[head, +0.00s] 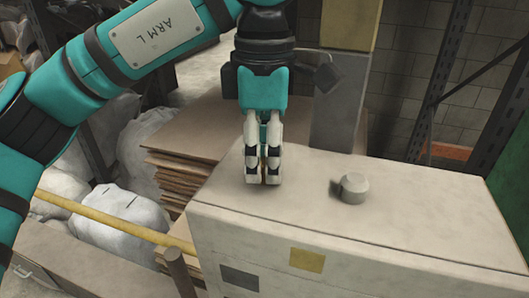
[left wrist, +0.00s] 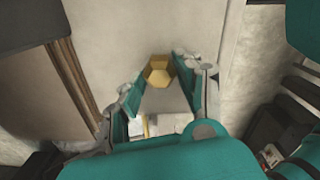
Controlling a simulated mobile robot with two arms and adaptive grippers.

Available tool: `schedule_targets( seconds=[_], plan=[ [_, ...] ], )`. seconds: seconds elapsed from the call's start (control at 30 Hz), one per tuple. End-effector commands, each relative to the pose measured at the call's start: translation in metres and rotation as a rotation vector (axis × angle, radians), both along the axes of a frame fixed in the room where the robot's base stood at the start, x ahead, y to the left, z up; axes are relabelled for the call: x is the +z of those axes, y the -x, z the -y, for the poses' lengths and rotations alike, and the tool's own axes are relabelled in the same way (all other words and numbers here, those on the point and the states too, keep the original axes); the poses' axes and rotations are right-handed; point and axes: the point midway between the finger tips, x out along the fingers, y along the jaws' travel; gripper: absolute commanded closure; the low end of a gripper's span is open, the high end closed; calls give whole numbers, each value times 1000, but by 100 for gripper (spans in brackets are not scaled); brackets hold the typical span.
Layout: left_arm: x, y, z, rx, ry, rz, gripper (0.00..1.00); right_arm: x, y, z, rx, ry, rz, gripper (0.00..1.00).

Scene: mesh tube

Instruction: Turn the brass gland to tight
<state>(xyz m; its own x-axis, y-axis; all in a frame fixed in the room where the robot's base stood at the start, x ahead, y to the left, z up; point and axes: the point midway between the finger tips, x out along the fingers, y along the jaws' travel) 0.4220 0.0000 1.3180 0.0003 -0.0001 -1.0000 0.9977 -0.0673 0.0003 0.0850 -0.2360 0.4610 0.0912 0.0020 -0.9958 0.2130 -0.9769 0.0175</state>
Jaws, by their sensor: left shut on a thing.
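The brass gland (left wrist: 158,69) shows in the left wrist view as a hexagonal, yellow-brown piece between my left fingertips. My left gripper (head: 263,181) points straight down at the pale top of the grey cabinet (head: 290,205), near its back left part. It is shut on the brass gland, with a finger on either side of it. In the head view the fingers hide nearly all of the gland; only a thin brass-coloured strip shows between them. How far the gland is turned cannot be told. My right gripper is not in view.
A short grey round knob (head: 354,188) stands on the cabinet top, right of my left gripper. Stacked cardboard (head: 180,165) and white sacks (head: 120,215) lie left of the cabinet. A grey post (head: 340,120) rises behind it. The right part of the top is clear.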

Motion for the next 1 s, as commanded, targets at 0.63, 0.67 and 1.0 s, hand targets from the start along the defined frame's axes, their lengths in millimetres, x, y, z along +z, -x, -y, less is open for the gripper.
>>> schedule_targets(
  seconds=[0.63,0.67,1.0],
  plan=[
    [0,0,0,0,0,0,42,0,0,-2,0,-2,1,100],
    [1,0,0,1,0,0,42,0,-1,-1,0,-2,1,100],
    [51,0,0,5,1,7,42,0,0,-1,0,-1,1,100]
  ],
)
